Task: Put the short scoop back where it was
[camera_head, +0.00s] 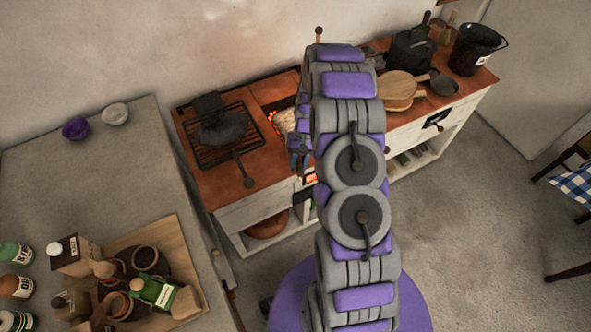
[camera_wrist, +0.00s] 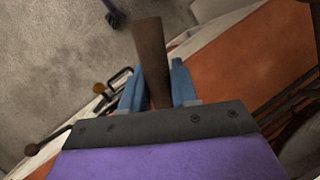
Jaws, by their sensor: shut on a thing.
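In the wrist view, a brown, tapered handle (camera_wrist: 151,60) stands between the blue fingers of my gripper (camera_wrist: 155,85), which is shut on it. It looks like wood; I take it for the short scoop, but its scoop end is not visible. In the head view my gripper (camera_head: 298,162) is low at the front of the hearth counter, left of my arm, and what it holds cannot be made out there.
The orange-topped hearth counter (camera_head: 215,180) has a grill (camera_head: 240,140) with a dark pan (camera_head: 222,128) and an open fire pit (camera_head: 284,120). Boards (camera_head: 400,86), a small dark pan (camera_head: 445,85) and a black bucket (camera_head: 477,48) stand at right. The floor (camera_head: 460,210) is clear.

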